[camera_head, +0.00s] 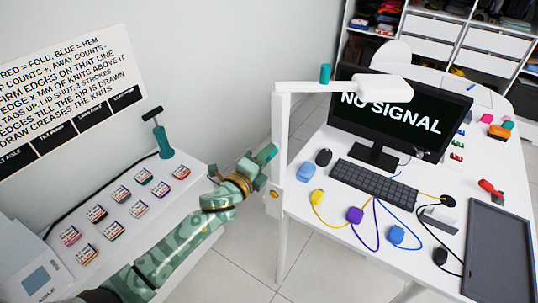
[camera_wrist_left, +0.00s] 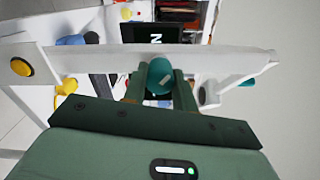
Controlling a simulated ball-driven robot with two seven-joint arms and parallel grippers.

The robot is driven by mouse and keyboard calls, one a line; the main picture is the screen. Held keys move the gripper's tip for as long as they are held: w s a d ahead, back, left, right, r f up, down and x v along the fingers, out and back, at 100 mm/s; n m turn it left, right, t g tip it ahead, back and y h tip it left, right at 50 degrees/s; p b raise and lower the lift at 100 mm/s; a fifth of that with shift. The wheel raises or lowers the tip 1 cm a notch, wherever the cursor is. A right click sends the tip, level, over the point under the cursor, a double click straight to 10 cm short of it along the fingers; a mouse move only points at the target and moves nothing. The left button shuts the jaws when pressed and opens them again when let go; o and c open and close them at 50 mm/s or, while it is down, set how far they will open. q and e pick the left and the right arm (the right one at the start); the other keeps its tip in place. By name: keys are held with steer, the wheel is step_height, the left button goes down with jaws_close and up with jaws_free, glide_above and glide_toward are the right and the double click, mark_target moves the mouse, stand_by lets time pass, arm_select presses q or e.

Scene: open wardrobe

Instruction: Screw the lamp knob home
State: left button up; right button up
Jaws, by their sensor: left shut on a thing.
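The white lamp has an upright post (camera_head: 281,135) at the desk's near left edge, a horizontal arm and a white head (camera_head: 384,88). My left gripper (camera_head: 262,166) is beside the post at mid-height. In the left wrist view its fingers (camera_wrist_left: 161,90) are shut on a rounded teal knob (camera_wrist_left: 160,76) in front of the white post (camera_wrist_left: 105,62). How far the knob is seated is hidden. A second teal knob (camera_head: 326,73) stands on the lamp arm. A yellow knob (camera_head: 273,194) is lower on the post. My right gripper is not in view.
The white desk (camera_head: 330,228) holds a monitor (camera_head: 400,112), a keyboard (camera_head: 374,184), a dark mat (camera_head: 498,250) and several coloured cabled items. A low white bench (camera_head: 190,215) at left carries small labelled blocks and a teal hand pump (camera_head: 163,140). Floor shows between them.

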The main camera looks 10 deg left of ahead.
arm_select(q)
steer(key=m, duration=0.3)
steer(key=shift+m, duration=0.4)
steer(key=m, duration=0.4)
steer(key=o, duration=1.1)
steer(key=shift+c, duration=0.3)
steer(key=n, duration=0.4)
steer(key=n+p, duration=0.1)
steer(key=n, duration=0.3)
steer(key=shift+r+p, duration=0.2)
steer(key=shift+p, duration=0.1)
steer(key=n+p, duration=0.2)
steer(key=n, duration=0.4)
steer(key=shift+f+n+p, duration=0.2)
steer(key=shift+n+p, duration=0.4)
steer(key=shift+n, duration=1)
